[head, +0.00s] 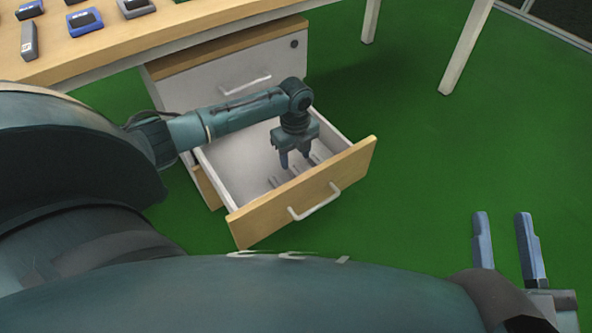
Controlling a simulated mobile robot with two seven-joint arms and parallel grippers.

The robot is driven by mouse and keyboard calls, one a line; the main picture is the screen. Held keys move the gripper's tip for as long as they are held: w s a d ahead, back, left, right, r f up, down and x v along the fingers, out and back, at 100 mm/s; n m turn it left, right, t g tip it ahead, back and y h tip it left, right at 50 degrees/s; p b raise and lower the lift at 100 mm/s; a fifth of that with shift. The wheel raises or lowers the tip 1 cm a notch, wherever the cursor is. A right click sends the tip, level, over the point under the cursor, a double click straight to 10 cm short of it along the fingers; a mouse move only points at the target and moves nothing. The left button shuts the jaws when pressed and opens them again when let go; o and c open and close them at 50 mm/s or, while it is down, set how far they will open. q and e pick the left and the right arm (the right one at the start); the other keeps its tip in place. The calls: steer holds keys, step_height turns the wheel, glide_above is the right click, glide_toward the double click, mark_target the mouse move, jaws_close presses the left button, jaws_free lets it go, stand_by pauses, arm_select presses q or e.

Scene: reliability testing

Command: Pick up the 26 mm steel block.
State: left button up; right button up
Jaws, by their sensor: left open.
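Several small grey blocks (275,182) lie in a row in the open drawer (240,171). I cannot tell which is the 26 mm steel block, as no marking is readable, and my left gripper partly covers the row. My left gripper (297,162) points down into the drawer over the blocks. Its fingers are apart, and I see nothing held between them. I cannot tell how far its tips are above the blocks. My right gripper (502,214) is at the lower right, fingers up and apart, empty, over the green floor.
The drawer's wooden front (272,222) with a white handle (315,203) faces me. The white cabinet (222,91) stands below a wooden desk (150,37) holding blue and black devices (85,22) and a grey tool (29,42). The green floor on the right is clear.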

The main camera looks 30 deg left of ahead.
arm_select(q)
step_height(320, 180, down, 5)
steer(key=b, duration=0.3)
steer(key=shift+w+r, duration=0.15)
jaws_close()
arm_select(e)
steer(key=shift+w+d+r+n+t+y, duration=0.15)
steer(key=shift+r+n+t+y, duration=0.1)
steer(key=shift+r+n+y, duration=0.45)
steer(key=shift+w+r+n+t+y, duration=0.2)
steer(key=shift+r+n+y, duration=0.35)
steer(key=shift+r, duration=0.25)
steer(key=shift+w+d+r+n+t+y, duration=0.1)
steer(key=shift+r+n+t+y, duration=0.15)
steer(key=shift+r+n+y, duration=0.45)
